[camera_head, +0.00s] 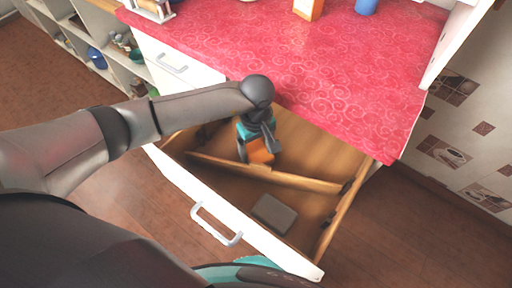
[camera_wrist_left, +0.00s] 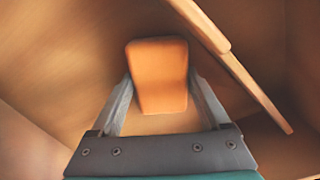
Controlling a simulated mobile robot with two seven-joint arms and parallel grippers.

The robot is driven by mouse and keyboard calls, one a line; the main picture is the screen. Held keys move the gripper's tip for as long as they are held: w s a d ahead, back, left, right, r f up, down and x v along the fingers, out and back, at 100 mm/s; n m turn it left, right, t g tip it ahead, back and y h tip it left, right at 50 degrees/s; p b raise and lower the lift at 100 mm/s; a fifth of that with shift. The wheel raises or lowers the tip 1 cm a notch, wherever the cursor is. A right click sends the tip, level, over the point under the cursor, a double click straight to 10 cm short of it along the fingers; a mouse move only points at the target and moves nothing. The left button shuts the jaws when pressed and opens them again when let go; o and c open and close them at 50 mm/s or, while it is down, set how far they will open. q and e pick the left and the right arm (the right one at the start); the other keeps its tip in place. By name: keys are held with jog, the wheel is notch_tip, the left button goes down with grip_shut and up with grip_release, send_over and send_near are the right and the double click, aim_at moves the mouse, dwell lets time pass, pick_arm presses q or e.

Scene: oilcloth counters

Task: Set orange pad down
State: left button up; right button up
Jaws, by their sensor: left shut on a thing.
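My left gripper (camera_head: 259,144) reaches down into the open drawer (camera_head: 318,240) and is shut on the orange pad (camera_head: 262,153). In the left wrist view the pad (camera_wrist_left: 159,72) sits between the two fingers of the left gripper (camera_wrist_left: 160,84), over bare wood. In the head view it shows behind the wooden divider (camera_head: 285,178), at the rear compartment. I cannot tell whether the pad touches the drawer floor. My right gripper is not in view.
A grey pad (camera_head: 274,213) lies in the drawer's front compartment. The red patterned counter (camera_head: 350,75) overhangs the drawer's back. The divider (camera_wrist_left: 235,70) runs close to the right of the pad in the wrist view. The rear compartment's right part looks clear.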

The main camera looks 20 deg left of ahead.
aim_at(256, 149)
pick_arm(q)
jog(key=shift+f, duration=0.15)
jog(key=o, duration=1.1)
jog(key=shift+o, duration=0.3)
jog(key=shift+r, duration=0.2)
jog(key=shift+r, duration=0.3)
notch_tip(256, 149, up, 12)
jog(key=p, duration=0.1)
jog(key=shift+f+p, duration=0.25)
jog(key=shift+p, duration=0.15)
